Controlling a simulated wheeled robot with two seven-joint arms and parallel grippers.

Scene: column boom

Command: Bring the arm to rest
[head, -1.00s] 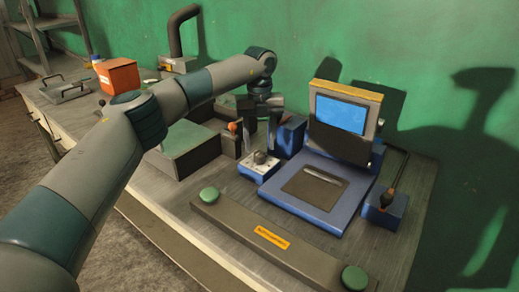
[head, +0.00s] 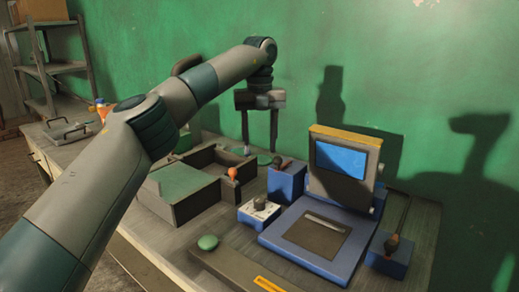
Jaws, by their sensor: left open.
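My left arm comes in from the left and reaches over the bench. My left gripper (head: 260,143) points down with its two dark fingers apart. It is open and empty, held above the back of the bench, left of the screen unit. A blue box with a dark lever (head: 286,180) stands below and to the right of the fingers. A lever with an orange knob (head: 232,173) stands by the grey tray, below and to the left of them. My right gripper is not in view.
A blue console (head: 315,240) with a raised screen (head: 341,160) stands at the right. A knob panel (head: 258,212), a joystick box (head: 388,255) and a grey divided tray (head: 178,212) are around it. The green wall is close behind.

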